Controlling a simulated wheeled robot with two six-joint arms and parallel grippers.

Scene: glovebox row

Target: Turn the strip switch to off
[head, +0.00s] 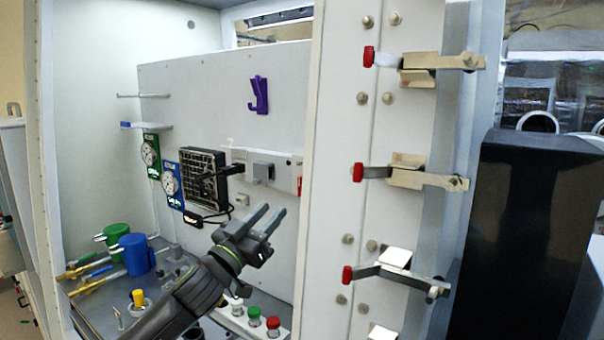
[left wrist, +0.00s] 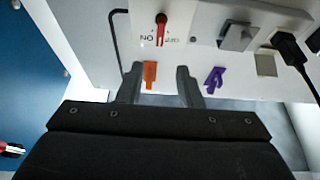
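The strip switch is a red lever (left wrist: 161,30) on a white power strip (left wrist: 198,22) in the left wrist view, with "ON" lettering close beside it. In the head view a small red part of it (head: 299,186) shows at the cabinet's frame edge, mostly hidden. I cannot tell for sure which setting it points to. My left gripper (head: 267,218) is open and empty inside the cabinet, below and left of the switch in the head view. Its two fingers (left wrist: 158,84) are apart from the strip in the left wrist view. My right gripper is not in view.
A purple hook (head: 259,95) and an orange hook (left wrist: 149,74) are on the wall. A black fan grille (head: 203,178) is to the left. The door frame with red-tipped latches (head: 357,172) stands right.

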